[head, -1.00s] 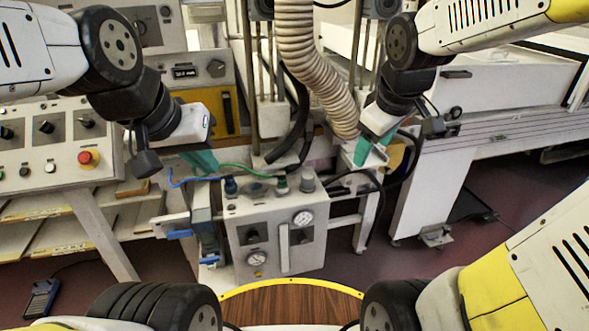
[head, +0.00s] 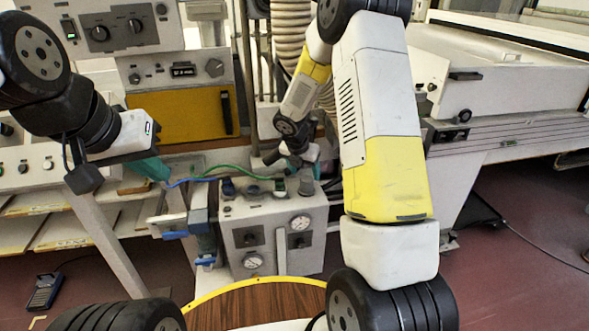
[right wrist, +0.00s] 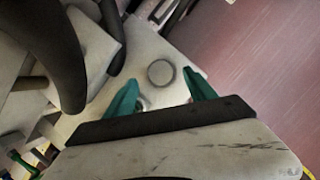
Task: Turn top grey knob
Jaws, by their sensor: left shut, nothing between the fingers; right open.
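The round grey knob (right wrist: 161,73) on top of the control box shows in the right wrist view, just beyond and between my fingertips. In the head view this knob (head: 306,184) stands at the back right of the box top. My right gripper (right wrist: 160,80) is open, its teal fingers apart on either side of the line to the knob, not closed on it. In the head view its fingers are mostly hidden below the wrist. My left gripper (head: 152,170) is shut and empty, left of the box.
The control box (head: 275,235) carries gauges and front knobs. Blue and green hoses (head: 235,176) run across its top rear. A ribbed duct (head: 291,35) hangs behind. A blue-handled clamp (head: 200,225) stands at the box's left. A wooden round table (head: 255,305) lies in front.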

